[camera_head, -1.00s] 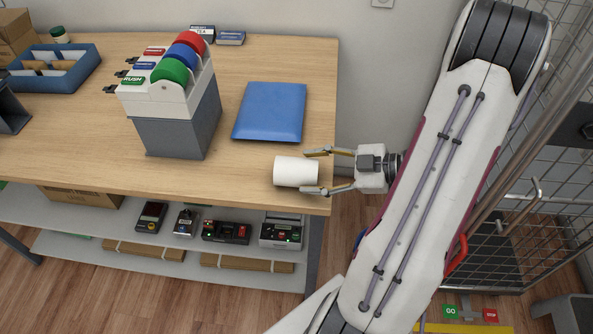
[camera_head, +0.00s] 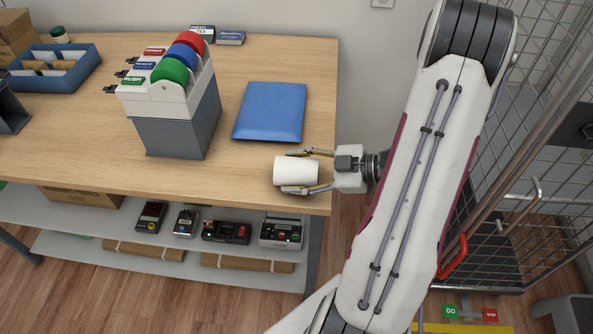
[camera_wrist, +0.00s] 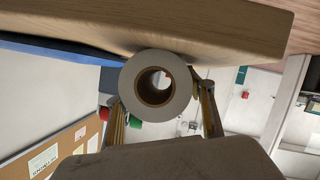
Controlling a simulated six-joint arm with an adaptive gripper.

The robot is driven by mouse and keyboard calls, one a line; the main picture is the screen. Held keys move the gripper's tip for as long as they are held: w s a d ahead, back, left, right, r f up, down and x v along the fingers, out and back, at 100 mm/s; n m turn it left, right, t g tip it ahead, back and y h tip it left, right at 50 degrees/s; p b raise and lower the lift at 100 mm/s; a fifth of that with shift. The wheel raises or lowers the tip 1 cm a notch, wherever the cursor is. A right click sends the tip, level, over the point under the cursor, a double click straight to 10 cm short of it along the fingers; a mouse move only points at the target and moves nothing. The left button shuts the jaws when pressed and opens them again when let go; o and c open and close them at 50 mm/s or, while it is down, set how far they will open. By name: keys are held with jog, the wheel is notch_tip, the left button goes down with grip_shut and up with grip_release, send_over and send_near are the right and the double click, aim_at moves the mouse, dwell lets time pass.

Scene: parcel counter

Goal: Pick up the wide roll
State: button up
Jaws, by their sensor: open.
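The wide roll (camera_head: 296,171) is white and lies on its side near the right end of the wooden counter. In the wrist view its end face (camera_wrist: 181,87) shows a white ring around a brown core. My gripper (camera_head: 302,171) is open, with one finger on the far side of the roll and one on the near side. In the wrist view the fingers (camera_wrist: 162,112) reach forward to either side of the roll. I cannot tell whether either finger touches it.
A blue padded envelope (camera_head: 270,111) lies behind the roll. A dispenser (camera_head: 178,110) with red, blue and green rolls stands to the left. The counter's edge (camera_head: 318,208) is close to the roll. A wire cage (camera_head: 520,200) stands at the right.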

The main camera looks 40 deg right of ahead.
aim_at(295, 163)
jog(key=c, duration=1)
jog(key=shift+r, duration=0.1)
jog(key=shift+r, duration=4.95)
